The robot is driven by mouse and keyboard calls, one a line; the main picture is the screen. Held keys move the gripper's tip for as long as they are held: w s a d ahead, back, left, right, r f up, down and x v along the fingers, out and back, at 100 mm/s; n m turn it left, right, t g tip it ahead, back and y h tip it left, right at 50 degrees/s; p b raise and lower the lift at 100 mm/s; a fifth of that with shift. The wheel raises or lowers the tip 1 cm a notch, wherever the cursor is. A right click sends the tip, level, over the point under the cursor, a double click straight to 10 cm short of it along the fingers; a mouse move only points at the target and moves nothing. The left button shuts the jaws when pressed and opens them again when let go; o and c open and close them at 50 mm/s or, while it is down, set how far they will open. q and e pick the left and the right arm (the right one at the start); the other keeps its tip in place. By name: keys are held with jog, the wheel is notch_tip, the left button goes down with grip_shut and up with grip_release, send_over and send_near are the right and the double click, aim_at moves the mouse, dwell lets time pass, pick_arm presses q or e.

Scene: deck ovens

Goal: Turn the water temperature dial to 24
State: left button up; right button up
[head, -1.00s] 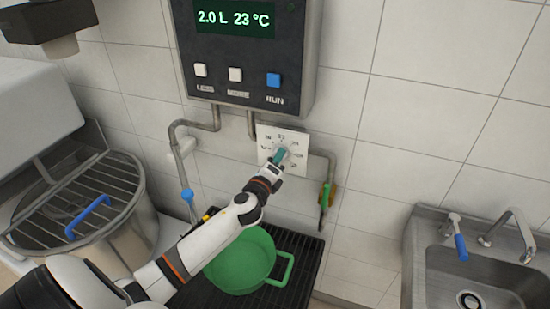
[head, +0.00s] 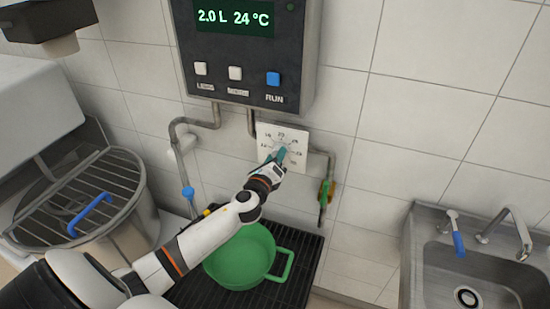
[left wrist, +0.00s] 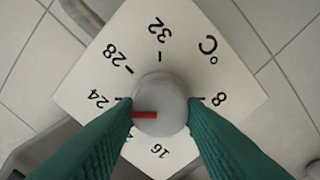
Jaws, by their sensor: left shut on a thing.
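The water temperature dial is a grey round knob (left wrist: 165,92) on a white square plate (head: 296,138) below the control box. In the left wrist view its red pointer (left wrist: 145,114) points left, towards the side of the plate marked 24. A finger partly covers the marks there. My left gripper (left wrist: 160,112) is shut on the knob, with one green finger on each side. It also shows in the head view (head: 281,156), in front of the plate. The display (head: 234,18) reads 2.0 L 24 °C. My right gripper is out of view.
The control box has two white buttons and a blue RUN button (head: 273,79). A pipe with a green-handled valve (head: 325,192) is right of the plate. A green pot (head: 240,262) stands on a black grate below my arm. A sink (head: 425,250) is at right.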

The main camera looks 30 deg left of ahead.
pick_arm(q)
jog(key=o, duration=1)
jog(key=b+v, duration=0.2)
jog(key=v, duration=1)
jog(key=shift+f, duration=0.15)
